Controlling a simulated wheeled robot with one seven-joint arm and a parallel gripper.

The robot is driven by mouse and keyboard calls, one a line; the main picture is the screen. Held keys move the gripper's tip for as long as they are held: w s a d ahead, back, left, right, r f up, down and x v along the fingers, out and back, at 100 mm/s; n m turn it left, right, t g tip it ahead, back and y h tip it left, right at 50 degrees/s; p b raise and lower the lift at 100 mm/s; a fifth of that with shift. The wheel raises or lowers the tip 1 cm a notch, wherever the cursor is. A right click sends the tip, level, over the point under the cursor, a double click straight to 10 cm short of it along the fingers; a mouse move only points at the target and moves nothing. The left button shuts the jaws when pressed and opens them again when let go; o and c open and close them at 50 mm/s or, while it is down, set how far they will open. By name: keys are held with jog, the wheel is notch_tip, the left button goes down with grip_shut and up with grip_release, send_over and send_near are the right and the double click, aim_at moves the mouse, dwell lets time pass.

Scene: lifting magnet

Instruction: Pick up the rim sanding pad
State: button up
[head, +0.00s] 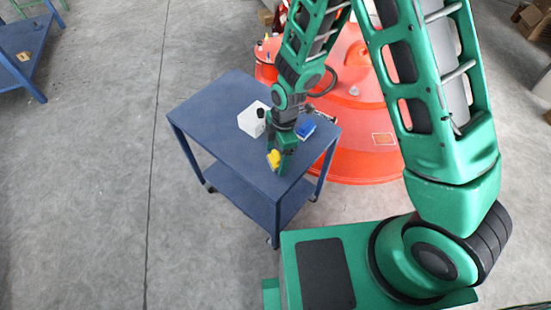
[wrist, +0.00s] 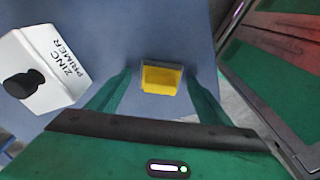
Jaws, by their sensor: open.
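The rim sanding pad looks to be the small yellow block with a grey layer along its far edge (wrist: 161,80). It lies on the blue cart top, and its yellow also shows in the head view (head: 273,158). My gripper (wrist: 157,76) is open, pointing down over the cart, with one green finger on each side of the block. A gap shows at the left finger; the right finger looks closer, and I cannot tell whether it touches. In the head view my gripper (head: 283,156) partly hides the block.
The blue cart (head: 215,110) also holds a white zinc primer container (head: 250,120) with a black cap, left of my gripper, and a blue item (head: 306,129) to its right. A large orange-red dome (head: 350,115) stands behind the cart. The cart's near-left top is clear.

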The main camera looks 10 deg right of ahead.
aim_at(275, 155)
jog(key=shift+c, duration=0.3)
jog(key=c, duration=1.2)
jog(key=shift+o, duration=0.2)
jog(key=shift+r, duration=0.1)
jog(key=shift+r, duration=0.75)
notch_tip(275, 155, up, 2)
jog(key=shift+a+r, duration=0.1)
jog(key=shift+r, duration=0.15)
jog(key=s+a+r, duration=0.7)
jog(key=s+a, duration=0.1)
jog(key=shift+s, duration=0.2)
